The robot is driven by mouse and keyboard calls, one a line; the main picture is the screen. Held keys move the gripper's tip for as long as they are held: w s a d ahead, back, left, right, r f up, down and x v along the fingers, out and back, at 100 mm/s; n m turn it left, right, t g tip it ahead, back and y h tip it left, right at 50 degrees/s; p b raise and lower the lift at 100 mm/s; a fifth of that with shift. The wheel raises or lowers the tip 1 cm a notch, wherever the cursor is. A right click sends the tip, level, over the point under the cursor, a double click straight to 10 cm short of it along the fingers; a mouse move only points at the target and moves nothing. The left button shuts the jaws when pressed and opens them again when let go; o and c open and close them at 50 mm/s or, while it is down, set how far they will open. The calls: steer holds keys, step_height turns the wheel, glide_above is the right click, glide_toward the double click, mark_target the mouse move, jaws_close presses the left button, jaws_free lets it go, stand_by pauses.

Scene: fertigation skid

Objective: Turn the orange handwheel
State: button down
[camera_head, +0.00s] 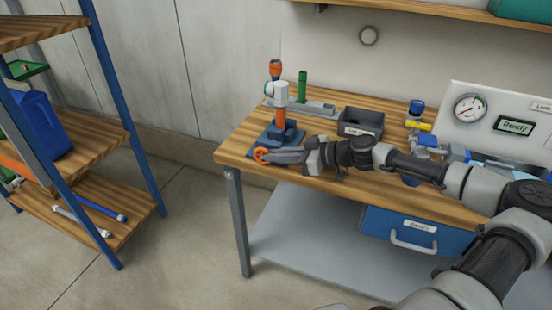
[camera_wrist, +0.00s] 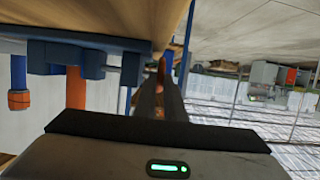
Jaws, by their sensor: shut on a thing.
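The orange handwheel (camera_head: 262,155) is at the front left of a small blue-based rig (camera_head: 277,137) on the wooden workbench, near its left end. My gripper (camera_head: 274,157) reaches in from the right, with its fingers at the wheel's rim. It is shut on the handwheel. In the wrist view, the dark fingers (camera_wrist: 160,92) point away from the camera, and a sliver of the orange handwheel (camera_wrist: 161,68) shows between their tips. Most of the wheel is hidden there. The rig's blue base (camera_wrist: 85,55) hangs upside down in that view, left of the fingers.
A dark bin (camera_head: 361,122) stands behind my wrist. A green post (camera_head: 302,86) stands behind the rig. A gauge panel (camera_head: 490,115) stands at the right of the bench, with blue and yellow valve parts (camera_head: 418,125) beside it. A blue-framed shelf (camera_head: 112,130) stands left, across open floor.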

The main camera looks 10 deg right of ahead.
steer(key=c, duration=1.8)
jaws_free()
steer(key=shift+c, duration=0.2)
steer(key=p+v, duration=0.1)
steer(key=v, duration=1.6)
steer(key=shift+d, duration=0.1)
